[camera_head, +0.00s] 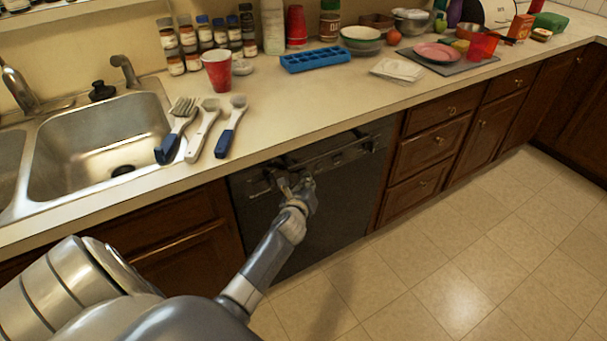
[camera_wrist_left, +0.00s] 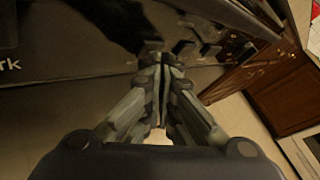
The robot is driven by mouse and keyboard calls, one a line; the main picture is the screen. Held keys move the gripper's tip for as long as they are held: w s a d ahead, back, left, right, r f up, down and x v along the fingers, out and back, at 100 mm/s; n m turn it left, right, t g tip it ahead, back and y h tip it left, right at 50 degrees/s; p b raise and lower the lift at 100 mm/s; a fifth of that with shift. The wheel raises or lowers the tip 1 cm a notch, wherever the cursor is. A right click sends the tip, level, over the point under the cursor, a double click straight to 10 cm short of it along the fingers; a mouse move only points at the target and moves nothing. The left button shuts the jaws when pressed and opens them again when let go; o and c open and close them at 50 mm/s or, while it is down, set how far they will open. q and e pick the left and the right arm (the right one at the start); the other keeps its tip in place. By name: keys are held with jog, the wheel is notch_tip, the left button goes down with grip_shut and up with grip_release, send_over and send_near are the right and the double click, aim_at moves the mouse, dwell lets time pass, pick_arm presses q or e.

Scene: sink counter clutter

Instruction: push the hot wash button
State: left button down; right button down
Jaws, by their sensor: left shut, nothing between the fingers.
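The black dishwasher (camera_head: 345,205) is set under the counter, left of the wooden drawers. Its control panel (camera_head: 345,150) runs along its top edge. My left gripper (camera_head: 297,184) is in front of the panel's lower left part, fingers pointing at it. In the left wrist view the gripper (camera_wrist_left: 163,58) is shut and empty, its tips close to a row of small dark buttons (camera_wrist_left: 182,48). I cannot tell whether the tips touch one. The hot wash button cannot be singled out; no label on the buttons is readable. My right gripper is not in view.
The counter edge (camera_head: 300,139) overhangs just above the panel. Brushes (camera_head: 230,127) lie by the sink (camera_head: 95,140), and a red cup (camera_head: 217,70) stands behind them. Wooden drawers (camera_head: 428,145) are to the right. The tiled floor (camera_head: 450,255) in front is clear.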

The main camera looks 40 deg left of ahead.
pick_arm(q)
jog(key=shift+a, duration=0.1)
dwell(0.4)
jog(key=shift+s+d, duration=0.2)
jog(key=shift+d, duration=0.3)
jog(key=s+d, duration=0.2)
jog(key=d, duration=0.3)
jog(key=shift+s+d+p, duration=0.15)
jog(key=shift+d+p, duration=0.15)
dwell(0.5)
